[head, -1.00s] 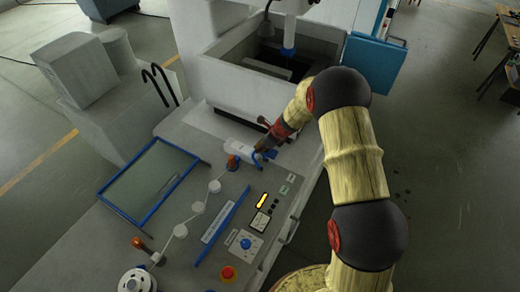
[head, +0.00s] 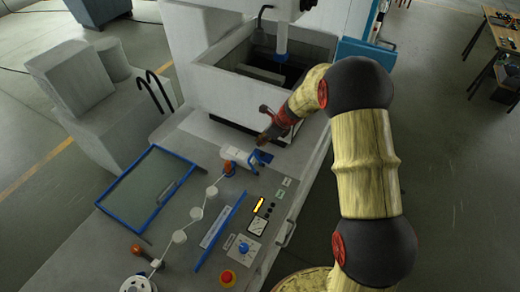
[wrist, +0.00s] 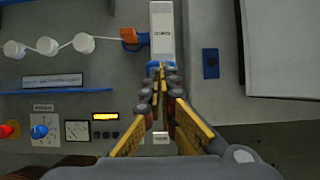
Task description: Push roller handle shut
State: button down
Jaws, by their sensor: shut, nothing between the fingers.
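The roller unit is a white block (head: 238,156) on the machine's sloping panel, with an orange-tipped lever (head: 229,168) at its left side. In the wrist view the white block (wrist: 162,28) runs away from me, and blue parts (wrist: 153,68) show at its near end, partly hidden behind my fingertips. My gripper (wrist: 162,70) is shut and empty, with its fingertips in line with that near end. In the head view my gripper (head: 264,138) is just above and right of the block. I cannot tell whether it touches the block or handle.
White rollers (head: 180,236) lie in a line left of the block. A dark blue plate (wrist: 210,63) sits right of it. A blue-framed glass panel (head: 150,190), a red stop button (head: 227,277) and an open tank (head: 270,65) are nearby.

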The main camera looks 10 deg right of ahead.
jog(key=shift+s+r, duration=0.1)
jog(key=shift+r, duration=1.3)
jog(key=s+d+r+n+t+h+b, duration=0.1)
jog(key=s+r+n+h+b, duration=0.1)
jog(key=s+n+b, duration=0.8)
jog(key=s+d+r+n+h+b, duration=0.1)
jog(key=s+n+b, duration=0.9)
jog(key=s, duration=1.9)
notch_tip(320, 180, up, 2)
jog(key=n+h, duration=0.1)
jog(key=n, duration=0.5)
jog(key=shift+t+b, duration=0.4)
